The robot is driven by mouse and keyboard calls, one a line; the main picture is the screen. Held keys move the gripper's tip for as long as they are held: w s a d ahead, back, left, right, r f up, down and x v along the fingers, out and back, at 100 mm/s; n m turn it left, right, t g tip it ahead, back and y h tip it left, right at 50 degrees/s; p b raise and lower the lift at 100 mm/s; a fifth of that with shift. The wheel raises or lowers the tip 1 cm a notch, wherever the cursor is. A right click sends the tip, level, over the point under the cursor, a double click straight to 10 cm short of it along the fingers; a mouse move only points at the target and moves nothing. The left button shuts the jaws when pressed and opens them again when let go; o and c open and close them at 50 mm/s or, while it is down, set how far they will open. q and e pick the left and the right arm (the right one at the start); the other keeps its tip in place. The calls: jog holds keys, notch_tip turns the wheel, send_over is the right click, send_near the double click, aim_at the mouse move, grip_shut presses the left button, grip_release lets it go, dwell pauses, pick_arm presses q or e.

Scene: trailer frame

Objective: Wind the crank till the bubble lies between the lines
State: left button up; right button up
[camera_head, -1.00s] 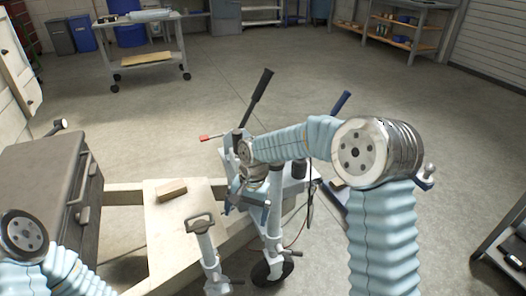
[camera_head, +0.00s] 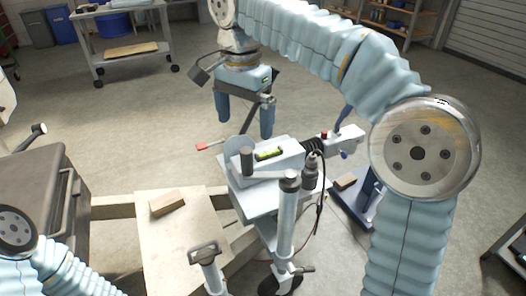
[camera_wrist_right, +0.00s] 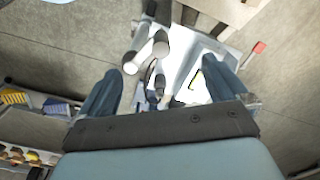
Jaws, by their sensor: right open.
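The jack (camera_head: 286,225) stands upright at the trailer's front. Its crank arm points left and ends in an upright dark grip (camera_head: 247,161). A spirit level with a yellow-green vial (camera_head: 270,154) lies on the pale coupling plate just behind the crank; its bubble is too small to read. My right gripper (camera_head: 245,126) is open and empty, fingers pointing down, above and behind the crank grip and apart from it. In the right wrist view the gripper (camera_wrist_right: 160,68) has the jack's tubes (camera_wrist_right: 148,50) and the level (camera_wrist_right: 197,80) beyond its fingers. My left gripper is out of view.
A wooden block (camera_head: 167,203) lies on the board (camera_head: 180,240) at left. A grey box (camera_head: 40,190) stands farther left. A red-tipped lever (camera_head: 210,145) sticks out behind the jack. A hanging plug and cable (camera_head: 313,165) are right of it.

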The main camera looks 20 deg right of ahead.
aim_at(246, 150)
jog(key=shift+w, duration=0.2)
notch_tip(246, 150, down, 8)
jog(key=shift+s+d+f, duration=0.1)
notch_tip(246, 150, down, 3)
jog(key=shift+r+b, duration=0.15)
jog(key=shift+b, duration=1)
jog(key=shift+r+p, duration=0.3)
jog(key=shift+c, duration=0.8)
grip_shut()
